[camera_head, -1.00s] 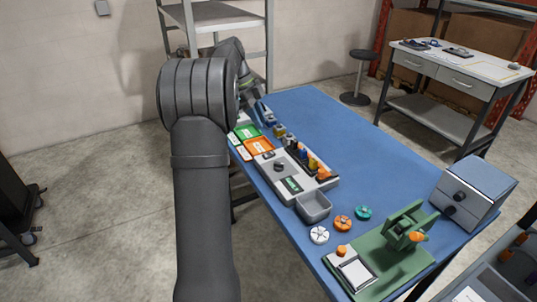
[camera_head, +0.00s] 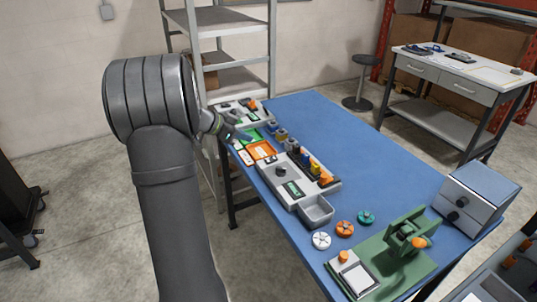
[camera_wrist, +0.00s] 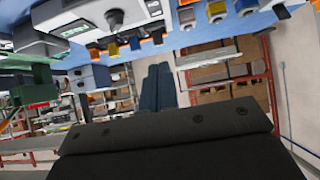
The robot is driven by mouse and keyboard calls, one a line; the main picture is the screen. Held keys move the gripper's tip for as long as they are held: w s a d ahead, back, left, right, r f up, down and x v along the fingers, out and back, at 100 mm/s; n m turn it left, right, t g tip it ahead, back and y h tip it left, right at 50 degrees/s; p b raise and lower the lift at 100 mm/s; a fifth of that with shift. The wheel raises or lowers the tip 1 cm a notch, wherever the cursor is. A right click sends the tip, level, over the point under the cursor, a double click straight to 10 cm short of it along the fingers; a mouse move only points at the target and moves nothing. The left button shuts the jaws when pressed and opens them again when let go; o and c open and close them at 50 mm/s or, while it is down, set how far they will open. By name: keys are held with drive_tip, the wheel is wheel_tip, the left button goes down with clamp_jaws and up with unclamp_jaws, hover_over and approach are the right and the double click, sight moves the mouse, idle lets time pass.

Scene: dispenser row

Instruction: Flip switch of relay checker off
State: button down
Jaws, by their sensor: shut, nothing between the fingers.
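No readable label marks the relay checker. A light grey unit (camera_head: 240,112) with dark parts and an orange part stands at the table's far left end, partly behind my gripper. A larger grey unit (camera_head: 300,182) with a dark knob and a green display is nearer; it also shows at the top left of the wrist view (camera_wrist: 65,47). My gripper (camera_head: 243,136) is above the left table edge, near the far unit and the green and orange trays. Its fingers are together and empty in the wrist view (camera_wrist: 157,85). Contact and any switch position cannot be told.
A grey bin (camera_head: 316,210), three round pieces, a green press (camera_head: 400,250) and a grey-blue box (camera_head: 478,198) stand nearer. The table's right middle is clear. Shelving (camera_head: 228,17) rises behind.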

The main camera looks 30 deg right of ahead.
hover_over(273, 159)
drive_tip(key=a, duration=0.3)
drive_tip(key=f, duration=0.6)
drive_tip(key=shift+w+d, duration=0.1)
drive_tip(key=shift+d, duration=0.15)
drive_tip(key=f, duration=0.3)
drive_tip(key=shift+d+f, duration=0.1)
drive_tip(key=shift+d, duration=0.25)
drive_tip(key=shift+f, duration=0.4)
drive_tip(key=shift+d, duration=0.1)
drive_tip(key=shift+f+y, duration=0.15)
drive_tip(key=shift+y, duration=0.15)
drive_tip(key=shift+d, duration=0.1)
drive_tip(key=shift+d+r, duration=0.25)
drive_tip(key=shift+d, duration=0.45)
